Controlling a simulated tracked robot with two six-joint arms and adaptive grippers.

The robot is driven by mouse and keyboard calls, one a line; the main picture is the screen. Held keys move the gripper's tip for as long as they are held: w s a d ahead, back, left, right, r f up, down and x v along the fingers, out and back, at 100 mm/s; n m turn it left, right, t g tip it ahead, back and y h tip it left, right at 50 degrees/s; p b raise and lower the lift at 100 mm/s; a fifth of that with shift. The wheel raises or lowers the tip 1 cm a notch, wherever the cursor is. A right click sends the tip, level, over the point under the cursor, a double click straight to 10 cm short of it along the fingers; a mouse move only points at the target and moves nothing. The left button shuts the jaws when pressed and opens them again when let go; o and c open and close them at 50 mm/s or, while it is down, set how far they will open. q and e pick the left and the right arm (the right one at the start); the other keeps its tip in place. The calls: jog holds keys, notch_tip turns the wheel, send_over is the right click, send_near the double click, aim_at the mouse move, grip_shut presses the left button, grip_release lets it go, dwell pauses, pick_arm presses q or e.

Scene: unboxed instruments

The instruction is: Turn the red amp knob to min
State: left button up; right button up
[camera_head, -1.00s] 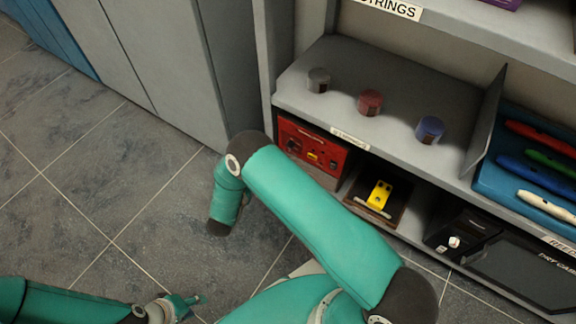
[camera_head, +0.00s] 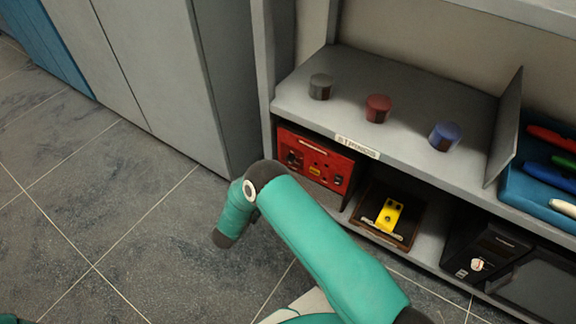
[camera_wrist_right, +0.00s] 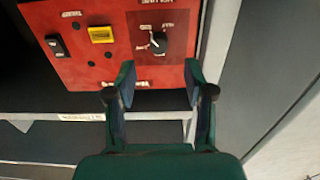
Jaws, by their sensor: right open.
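The red amp (camera_head: 315,165) stands on the lower shelf at the left, under the upper board. Its red front panel (camera_wrist_right: 80,20) fills the top of the right wrist view. A round black knob (camera_wrist_right: 158,42) with a white pointer sits on it, the pointer aimed to the upper left. My right gripper (camera_wrist_right: 157,82) is open and empty, its fingers just below the knob and apart from it. In the head view my right arm comes up in front of the shelf, but its gripper does not show. My left gripper is out of view.
Grey (camera_head: 321,87), red (camera_head: 378,108) and blue (camera_head: 444,136) cylinders stand above. Floor at left is clear.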

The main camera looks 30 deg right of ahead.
jog(key=b+x, duration=0.2)
jog(key=x, duration=0.5)
jog(key=shift+d, duration=0.15)
grip_shut()
jog(key=shift+w, duration=0.15)
